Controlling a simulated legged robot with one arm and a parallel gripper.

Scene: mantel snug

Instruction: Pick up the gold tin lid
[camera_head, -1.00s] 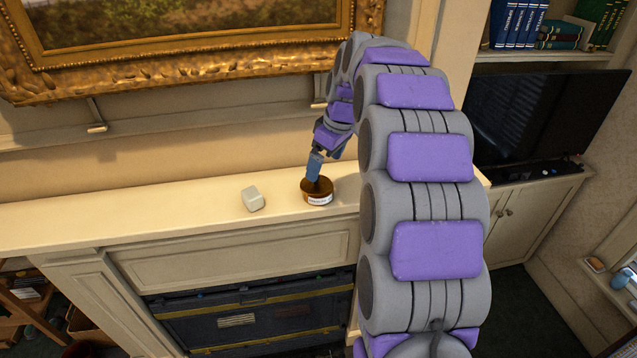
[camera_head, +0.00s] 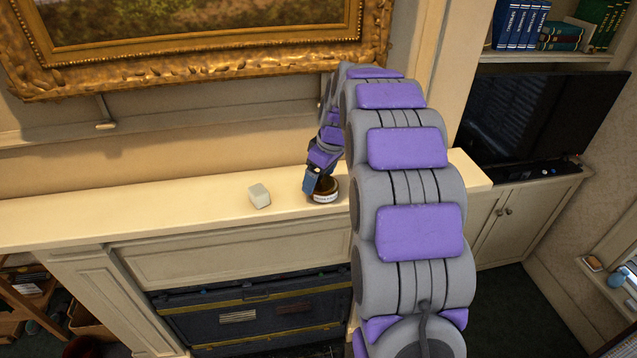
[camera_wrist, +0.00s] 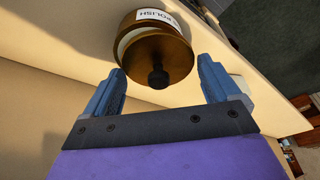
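The gold tin lid (camera_wrist: 160,48) sits on a round tin with a white label (camera_wrist: 157,15) and has a small dark knob (camera_wrist: 157,78) facing my wrist camera. In the head view the tin (camera_head: 326,196) stands on the mantel shelf, and my gripper (camera_head: 312,186) partly covers its left side and top. In the wrist view my gripper (camera_wrist: 161,66) is open, with one blue finger on each side of the knob. A gap shows between the knob and each finger. Nothing is held.
A pale block (camera_head: 259,196) stands left of the tin on the cream mantel shelf (camera_head: 150,214). A gilt-framed painting (camera_head: 200,70) hangs on the wall behind. The shelf's front edge is close to the tin. The shelf left of the block is clear.

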